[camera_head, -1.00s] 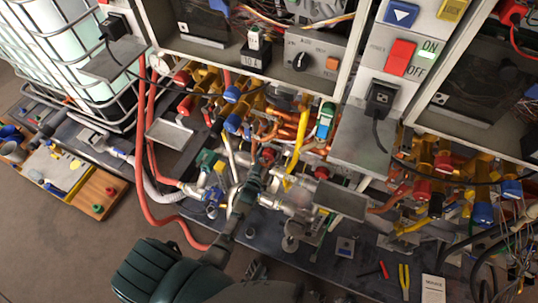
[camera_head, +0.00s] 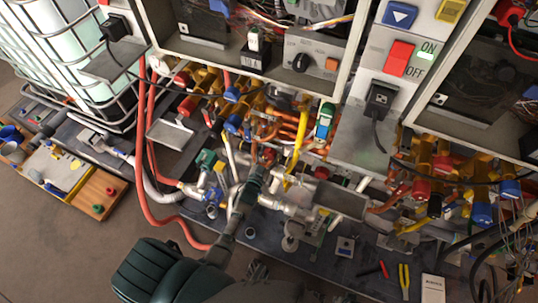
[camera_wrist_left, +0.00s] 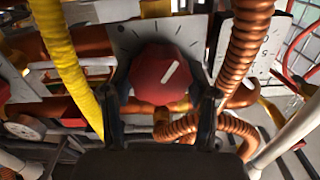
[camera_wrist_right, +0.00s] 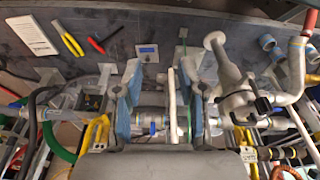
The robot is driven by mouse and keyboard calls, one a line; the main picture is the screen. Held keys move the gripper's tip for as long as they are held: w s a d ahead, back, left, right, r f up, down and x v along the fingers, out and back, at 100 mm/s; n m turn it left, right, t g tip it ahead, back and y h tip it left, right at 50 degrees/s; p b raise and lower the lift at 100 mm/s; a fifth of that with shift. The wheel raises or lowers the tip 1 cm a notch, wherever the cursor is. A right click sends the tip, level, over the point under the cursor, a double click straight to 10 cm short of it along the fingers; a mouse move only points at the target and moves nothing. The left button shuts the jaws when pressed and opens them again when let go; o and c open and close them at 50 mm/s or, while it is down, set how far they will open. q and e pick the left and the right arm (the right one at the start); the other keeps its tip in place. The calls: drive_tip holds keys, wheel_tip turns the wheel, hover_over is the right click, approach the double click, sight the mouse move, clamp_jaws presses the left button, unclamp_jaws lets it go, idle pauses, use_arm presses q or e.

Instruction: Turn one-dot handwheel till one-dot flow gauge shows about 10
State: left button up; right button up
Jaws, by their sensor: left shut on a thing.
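A red handwheel (camera_wrist_left: 163,76) with a white line on its face sits in front of a grey plate (camera_wrist_left: 128,37) with dark tick marks in the left wrist view. My left gripper (camera_wrist_left: 160,108) is shut on it, one finger on each side. In the head view my left gripper (camera_head: 262,170) reaches into the pipework, and its grip is hard to make out. No dot mark is readable on the handwheel. I cannot tell which gauge is the one-dot flow gauge, and no reading is legible. My right gripper (camera_wrist_right: 160,110) is open, with a pale rod (camera_wrist_right: 172,105) showing between its fingers.
Yellow hose (camera_wrist_left: 65,55) and copper corrugated pipes (camera_wrist_left: 245,45) run close beside the left fingers. Yellow pliers (camera_head: 404,280) and a white booklet (camera_head: 432,287) lie on the dark base plate. A wooden tray (camera_head: 98,196) stands at the left.

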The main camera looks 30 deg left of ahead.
use_arm(q)
drive_tip(key=m, duration=0.3)
drive_tip(key=shift+d+m, duration=0.1)
drive_tip(key=shift+m, duration=0.3)
drive_tip(key=shift+f+m, duration=0.1)
drive_tip(key=shift+m, duration=1)
drive_tip(key=shift+d+m+b, duration=0.1)
drive_tip(key=shift+m+b, duration=0.2)
drive_tip(key=shift+m, duration=0.8)
use_arm(e)
drive_tip(key=shift+r, duration=0.8)
use_arm(q)
drive_tip(key=shift+f, duration=0.1)
use_arm(e)
drive_tip(key=shift+w+r, duration=0.2)
drive_tip(key=shift+r, duration=0.05)
use_arm(q)
drive_tip(key=o, duration=0.9)
drive_tip(key=shift+c, duration=0.2)
use_arm(e)
drive_tip(key=shift+s+f, duration=0.1)
drive_tip(key=shift+f, duration=0.05)
